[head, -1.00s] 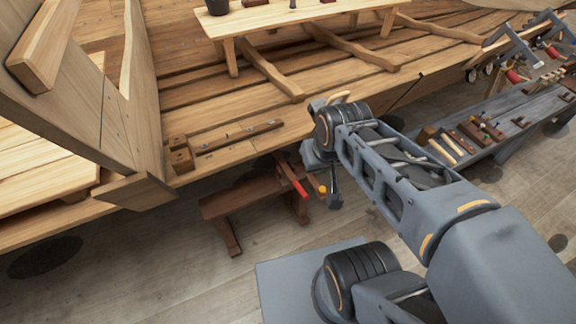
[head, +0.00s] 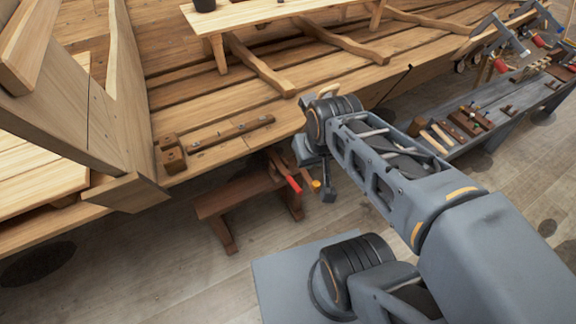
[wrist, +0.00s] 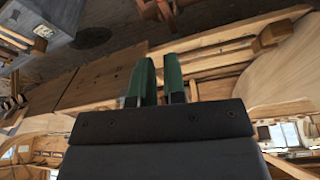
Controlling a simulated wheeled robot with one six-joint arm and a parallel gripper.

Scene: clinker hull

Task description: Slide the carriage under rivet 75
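My gripper (head: 328,187) hangs low beside the hull's near edge, to the right of a dark wooden stand. In the wrist view its two green fingers (wrist: 160,80) are parallel with a narrow empty gap between them. The dark wooden stand (head: 235,201) is on the floor under the hull edge, with a red part (head: 293,184) and an orange knob (head: 316,184) close to my gripper. I cannot tell which part is the carriage. No rivet number is readable. The hull planking (head: 190,95) fills the upper left.
A long wooden bar (head: 230,132) and small blocks (head: 171,151) lie on the plank above the stand. A grey workbench (head: 480,125) with tools runs along the right. The plank floor (head: 180,260) is clear at the front left.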

